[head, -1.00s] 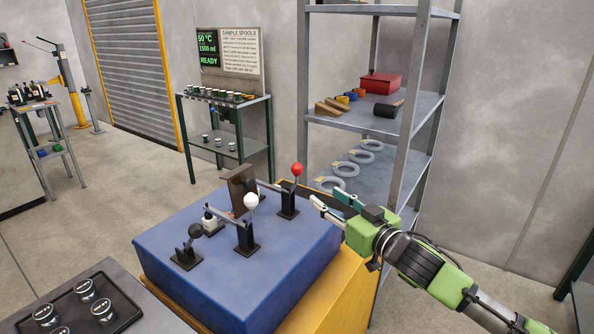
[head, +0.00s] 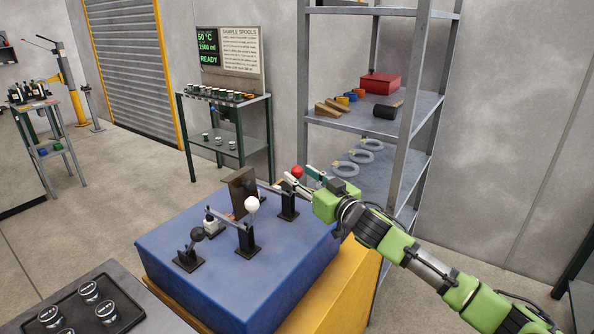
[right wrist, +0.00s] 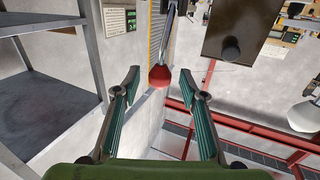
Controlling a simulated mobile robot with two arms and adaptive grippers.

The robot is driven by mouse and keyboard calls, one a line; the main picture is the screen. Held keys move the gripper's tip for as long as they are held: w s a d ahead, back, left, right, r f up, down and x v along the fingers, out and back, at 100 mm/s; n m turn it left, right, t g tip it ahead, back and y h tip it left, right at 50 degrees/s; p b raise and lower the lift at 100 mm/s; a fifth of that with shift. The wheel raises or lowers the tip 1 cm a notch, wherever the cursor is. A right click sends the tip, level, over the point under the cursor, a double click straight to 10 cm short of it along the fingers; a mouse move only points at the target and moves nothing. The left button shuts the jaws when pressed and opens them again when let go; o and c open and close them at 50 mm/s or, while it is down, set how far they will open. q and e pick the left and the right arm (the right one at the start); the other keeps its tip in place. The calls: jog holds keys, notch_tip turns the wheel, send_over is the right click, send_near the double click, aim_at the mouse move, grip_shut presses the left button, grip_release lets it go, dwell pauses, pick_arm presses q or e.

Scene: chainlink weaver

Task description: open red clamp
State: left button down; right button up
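The red clamp (head: 287,205) stands at the back right of the blue block, its lever upright with a red ball knob (head: 297,171) on top. My right gripper (head: 299,175) is at this knob, fingers reaching in from the right. In the right wrist view the gripper (right wrist: 160,72) is open, with the red knob (right wrist: 159,76) between its fingertips and gaps showing on both sides. The fingers partly hide the clamp's upper lever in the head view. My left gripper is not in view.
The blue block (head: 225,275) also bears a white-knobbed clamp (head: 247,240), a black-knobbed clamp (head: 188,260) and a dark upright plate (head: 242,190). A metal shelf (head: 410,110) stands close behind my right arm. A tray (head: 118,318) with round-topped items lies at the lower left.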

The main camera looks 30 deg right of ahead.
jog(key=shift+w, duration=1.25)
